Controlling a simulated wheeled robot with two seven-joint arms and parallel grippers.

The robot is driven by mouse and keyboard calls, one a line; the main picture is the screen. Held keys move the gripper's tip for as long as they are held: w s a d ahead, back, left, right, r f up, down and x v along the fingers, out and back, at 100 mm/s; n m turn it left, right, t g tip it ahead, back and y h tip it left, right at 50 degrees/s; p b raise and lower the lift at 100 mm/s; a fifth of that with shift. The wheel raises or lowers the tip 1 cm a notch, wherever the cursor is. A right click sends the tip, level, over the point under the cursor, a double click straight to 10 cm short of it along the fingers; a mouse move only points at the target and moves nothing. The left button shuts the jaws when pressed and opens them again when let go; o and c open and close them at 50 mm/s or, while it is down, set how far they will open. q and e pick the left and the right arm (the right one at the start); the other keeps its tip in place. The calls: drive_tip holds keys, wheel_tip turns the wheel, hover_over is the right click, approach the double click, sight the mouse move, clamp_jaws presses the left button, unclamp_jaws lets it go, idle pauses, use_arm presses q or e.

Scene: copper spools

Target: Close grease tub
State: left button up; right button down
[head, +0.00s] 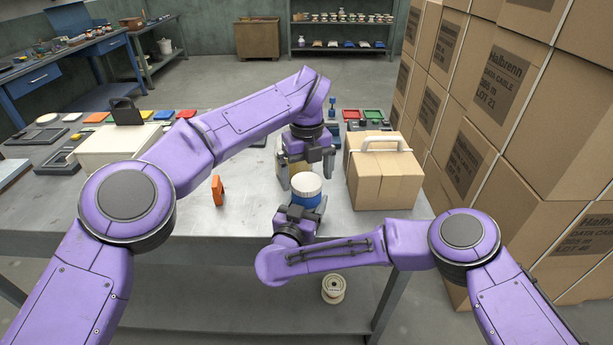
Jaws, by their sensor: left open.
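The grease tub (309,200) is blue with a white lid (306,183) on top, and it is upright near the front edge of the workbench. My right gripper (305,209) comes from the front with its fingers around the tub's blue body, seemingly shut on it. My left gripper (307,165) points down just above and behind the lid. Its jaws are open, with one finger to each side, and nothing shows held in them. The lid looks seated on the tub, but I cannot tell whether it is tight.
A cardboard box (384,178) with a white handle stands right of the tub. An orange item (218,190) stands to the left on the steel workbench (258,215). Stacked cartons (480,120) border the right side. A spool (333,289) is on the shelf below.

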use_arm(q)
wheel_tip(320, 180, up, 7)
drive_tip(key=shift+f, duration=0.2)
use_arm(e)
unclamp_jaws()
use_arm(q)
drive_tip(key=shift+f+b, duration=0.75)
use_arm(e)
drive_tip(key=v, duration=1)
drive_tip(key=shift+s, duration=0.25)
use_arm(q)
drive_tip(key=shift+f, duration=0.1)
use_arm(e)
drive_tip(key=shift+a, duration=0.1)
